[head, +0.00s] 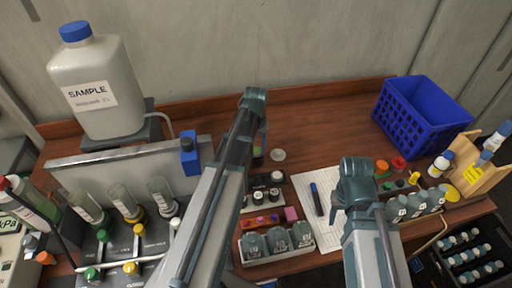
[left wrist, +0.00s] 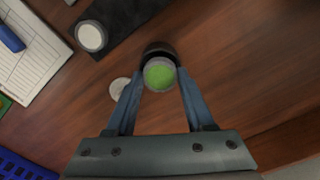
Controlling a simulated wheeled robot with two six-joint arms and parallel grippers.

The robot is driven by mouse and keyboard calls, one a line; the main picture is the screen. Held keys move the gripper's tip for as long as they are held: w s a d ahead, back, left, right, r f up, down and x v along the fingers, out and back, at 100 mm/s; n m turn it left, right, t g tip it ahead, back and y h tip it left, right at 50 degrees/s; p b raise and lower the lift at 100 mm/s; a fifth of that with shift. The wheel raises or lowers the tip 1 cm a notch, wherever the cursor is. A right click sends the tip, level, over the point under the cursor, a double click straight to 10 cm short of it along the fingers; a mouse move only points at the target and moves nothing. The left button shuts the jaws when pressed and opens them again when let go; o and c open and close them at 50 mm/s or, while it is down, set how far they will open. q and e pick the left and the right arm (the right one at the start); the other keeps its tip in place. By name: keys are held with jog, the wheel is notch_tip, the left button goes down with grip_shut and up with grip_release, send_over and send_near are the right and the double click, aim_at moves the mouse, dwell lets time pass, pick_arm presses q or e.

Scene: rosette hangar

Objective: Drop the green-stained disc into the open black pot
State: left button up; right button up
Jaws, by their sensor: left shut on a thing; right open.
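The green-stained disc (left wrist: 160,74) is round with a grey rim and sits between the fingertips of my left gripper (left wrist: 161,82), which is shut on it. The open black pot (left wrist: 158,48) is right behind the disc in the left wrist view, partly covered by it. I cannot tell how far above the pot the disc is. In the head view the left gripper (head: 260,140) is mostly hidden by its own arm, and the pot (head: 257,160) shows below it. My right gripper (head: 356,190) is open above the paper sheet, its fingers mostly hidden.
A pale round piece (head: 278,155) lies beside the pot. A dark rack (head: 258,188) with white-capped vials stands in front. A blue basket (head: 418,112) is at the back right, a sample jug (head: 95,85) at the back left. The wood between pot and basket is clear.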

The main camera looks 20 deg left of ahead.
pick_arm(q)
jog(key=shift+f+b, duration=0.3)
jog(key=shift+b, duration=0.05)
pick_arm(e)
jog(key=shift+f, duration=0.35)
dwell(0.7)
pick_arm(q)
jog(key=o, duration=1.2)
jog(key=shift+o, duration=0.2)
jog(key=shift+o, duration=0.8)
pick_arm(e)
jog(key=shift+r, duration=0.1)
pick_arm(q)
notch_tip(320, 180, up, 8)
jog(key=p, duration=0.7)
jog(key=shift+f+p, duration=0.15)
jog(key=shift+p, duration=0.2)
pick_arm(e)
notch_tip(320, 180, up, 7)
jog(key=shift+r, duration=0.2)
